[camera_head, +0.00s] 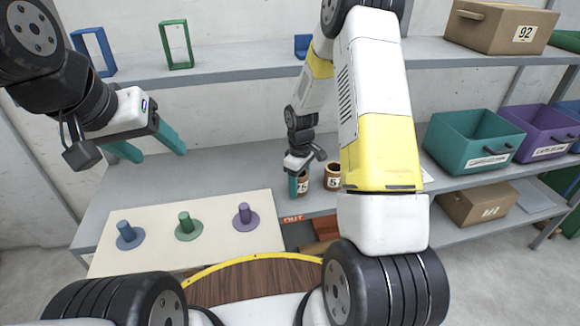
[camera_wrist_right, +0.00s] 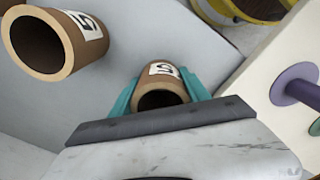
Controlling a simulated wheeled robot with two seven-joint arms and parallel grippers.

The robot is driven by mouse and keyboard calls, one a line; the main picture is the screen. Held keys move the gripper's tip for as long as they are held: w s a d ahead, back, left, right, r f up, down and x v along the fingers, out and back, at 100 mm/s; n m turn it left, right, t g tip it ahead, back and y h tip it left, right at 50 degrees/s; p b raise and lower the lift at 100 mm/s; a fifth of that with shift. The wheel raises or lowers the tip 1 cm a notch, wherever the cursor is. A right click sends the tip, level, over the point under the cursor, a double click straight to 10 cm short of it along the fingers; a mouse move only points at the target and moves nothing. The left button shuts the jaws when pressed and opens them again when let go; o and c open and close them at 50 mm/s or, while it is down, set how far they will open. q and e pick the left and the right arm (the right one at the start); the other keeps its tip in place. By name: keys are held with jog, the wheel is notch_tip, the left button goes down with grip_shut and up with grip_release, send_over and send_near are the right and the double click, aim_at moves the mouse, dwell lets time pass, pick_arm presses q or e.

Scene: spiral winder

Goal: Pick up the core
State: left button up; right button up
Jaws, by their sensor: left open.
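The core (camera_head: 303,185), a brown hollow tube with a white number label, is at the shelf's front edge in the head view. It also shows in the right wrist view (camera_wrist_right: 160,94), with a teal finger against each side. My right gripper (camera_head: 298,184) points down and is shut on this core; whether its base touches the shelf is hidden. A second brown core (camera_head: 332,177) stands just to the right, apart from the gripper, and shows large at upper left in the wrist view (camera_wrist_right: 45,42). My left gripper (camera_head: 148,150) is open and empty above the shelf at left.
A cream board (camera_head: 215,255) carries blue (camera_head: 128,235), green (camera_head: 186,226) and purple (camera_head: 244,216) spindles. A red OUT label (camera_head: 293,219) is on the shelf edge. Teal (camera_head: 470,142) and purple (camera_head: 540,131) bins stand at right. The shelf behind the board is clear.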

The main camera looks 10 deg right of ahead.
jog(key=c, duration=0.6)
jog(key=shift+r, duration=0.1)
